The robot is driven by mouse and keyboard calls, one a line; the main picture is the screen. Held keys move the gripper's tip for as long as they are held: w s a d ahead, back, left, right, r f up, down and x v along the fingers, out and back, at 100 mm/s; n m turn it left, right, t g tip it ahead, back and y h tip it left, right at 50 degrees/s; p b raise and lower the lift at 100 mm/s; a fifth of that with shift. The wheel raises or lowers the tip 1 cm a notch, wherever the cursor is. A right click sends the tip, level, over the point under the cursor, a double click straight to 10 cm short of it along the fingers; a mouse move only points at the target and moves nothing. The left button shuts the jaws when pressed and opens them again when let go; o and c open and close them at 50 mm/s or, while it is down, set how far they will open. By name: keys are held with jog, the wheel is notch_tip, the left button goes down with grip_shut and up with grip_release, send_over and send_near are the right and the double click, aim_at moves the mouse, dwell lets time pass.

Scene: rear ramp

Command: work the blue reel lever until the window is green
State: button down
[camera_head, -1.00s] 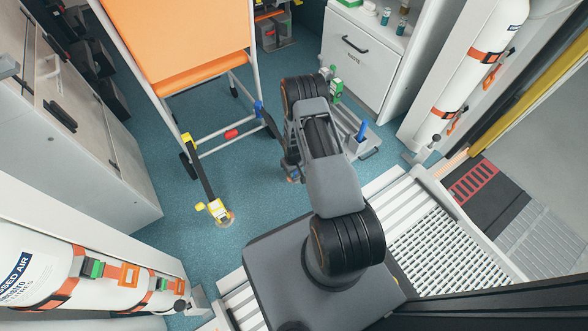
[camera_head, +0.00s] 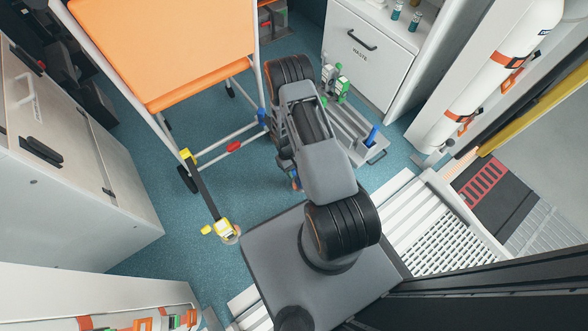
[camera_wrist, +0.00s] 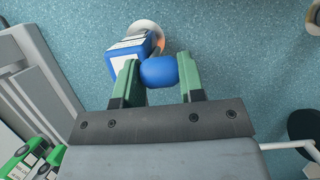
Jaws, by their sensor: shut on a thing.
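The blue reel (camera_wrist: 125,62) shows in the wrist view as a blue box with a pale face, beside a round floor fitting (camera_wrist: 148,36). Its rounded blue lever end (camera_wrist: 158,72) sits between the green fingertips of my gripper (camera_wrist: 160,78). My gripper is shut on it. I cannot make out the window or its colour. In the head view, my arm hides the gripper and most of the blue reel.
An orange-topped stretcher (camera_head: 165,45) stands on the blue floor. A yellow reel (camera_head: 222,229) with a dark strap is at its near left. A grey tray (camera_head: 345,122) with a blue handle (camera_head: 372,136) lies right of my arm. A waste cabinet (camera_head: 365,65) stands behind.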

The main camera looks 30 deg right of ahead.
jog(key=shift+w+r, duration=0.2)
jog(key=shift+w, duration=0.25)
jog(key=shift+d, duration=0.15)
jog(key=c, duration=1.1)
grip_release()
jog(key=o, duration=0.4)
jog(key=shift+s, duration=0.1)
jog(key=shift+c, duration=0.2)
jog(key=p+v, duration=0.4)
jog(key=v, duration=0.9)
jog(key=shift+r+p, duration=0.35)
jog(key=shift+r, duration=0.1)
